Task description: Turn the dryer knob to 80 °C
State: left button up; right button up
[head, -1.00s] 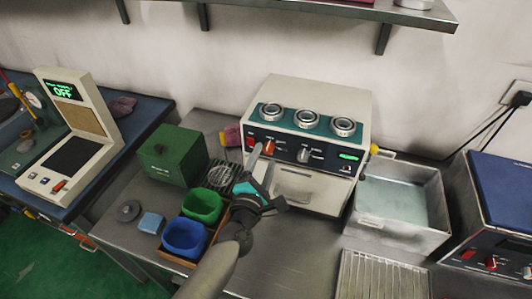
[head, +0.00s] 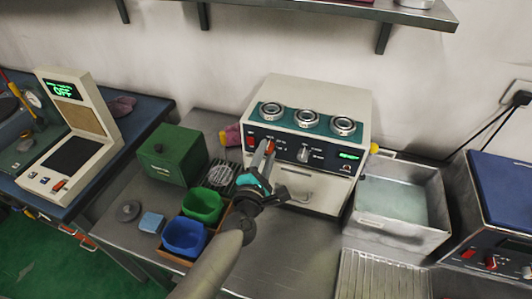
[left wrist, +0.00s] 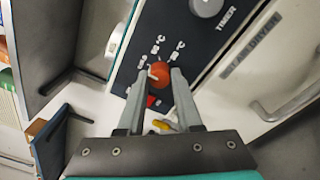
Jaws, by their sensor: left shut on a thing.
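The dryer (head: 312,95) is a cream box with a dark front panel, at the middle of the head view. Its orange-red temperature knob (left wrist: 160,74) shows in the left wrist view, with small white °C labels around it. A pale mark shows on the knob's left side; I cannot tell exactly which label it points to. My left gripper (left wrist: 157,80) is shut on the knob, one finger on each side; in the head view the gripper (head: 266,152) partly covers the knob. My right gripper is not in view.
A grey timer knob (head: 303,155) and a green display (head: 349,156) sit to the right on the panel. The dryer's door handle (left wrist: 290,98) is close by. A green box (head: 172,155), green bin (head: 203,205) and blue bin (head: 184,238) stand left; a water basin (head: 395,235) stands right.

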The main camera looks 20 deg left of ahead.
pick_arm(q)
grip_shut()
jog(key=m, duration=0.4)
jog(key=shift+m, duration=0.4)
jog(key=m+p, duration=0.1)
jog(key=m, duration=0.3)
jog(key=shift+a+m+t, duration=0.1)
jog(key=shift+m+t, duration=0.2)
jog(key=shift+m, duration=0.1)
jog(key=m+h+p, duration=0.1)
jog(key=m, duration=0.4)
jog(key=shift+m, duration=0.3)
jog(key=m+p, duration=0.1)
jog(key=m, duration=0.4)
jog(key=shift+m+h, duration=0.3)
jog(key=shift+m, duration=0.1)
